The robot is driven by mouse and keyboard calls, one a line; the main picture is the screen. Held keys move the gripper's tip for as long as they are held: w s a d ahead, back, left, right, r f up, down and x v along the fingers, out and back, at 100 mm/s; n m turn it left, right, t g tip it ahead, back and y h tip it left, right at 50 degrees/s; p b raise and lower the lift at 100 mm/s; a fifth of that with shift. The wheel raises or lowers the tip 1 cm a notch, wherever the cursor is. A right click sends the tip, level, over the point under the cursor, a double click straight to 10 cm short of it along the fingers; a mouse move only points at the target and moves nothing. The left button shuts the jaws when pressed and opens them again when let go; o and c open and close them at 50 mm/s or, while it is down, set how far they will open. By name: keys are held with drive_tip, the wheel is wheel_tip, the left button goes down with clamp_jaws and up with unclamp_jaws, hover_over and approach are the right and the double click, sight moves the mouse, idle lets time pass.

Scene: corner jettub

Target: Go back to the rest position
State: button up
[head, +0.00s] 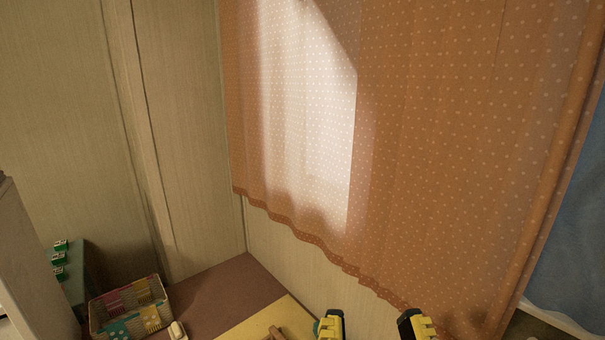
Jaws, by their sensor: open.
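My gripper (372,326) shows at the bottom edge of the head view, right of centre. Its two black and yellow fingertips stand well apart, so it is open. Nothing shows between the fingertips. The rest of the gripper and the arm are cut off below the frame.
An orange dotted curtain (425,170) hangs behind the gripper. A patterned basket (130,308) stands at the lower left on a brown surface (225,292). Beside it are a yellow surface (252,326) and a small wooden piece (276,333). Panelled walls (180,130) meet in the corner.

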wheel_tip(320, 180, up, 17)
drive_tip(key=p, duration=1.7)
drive_tip(key=shift+w, duration=0.15)
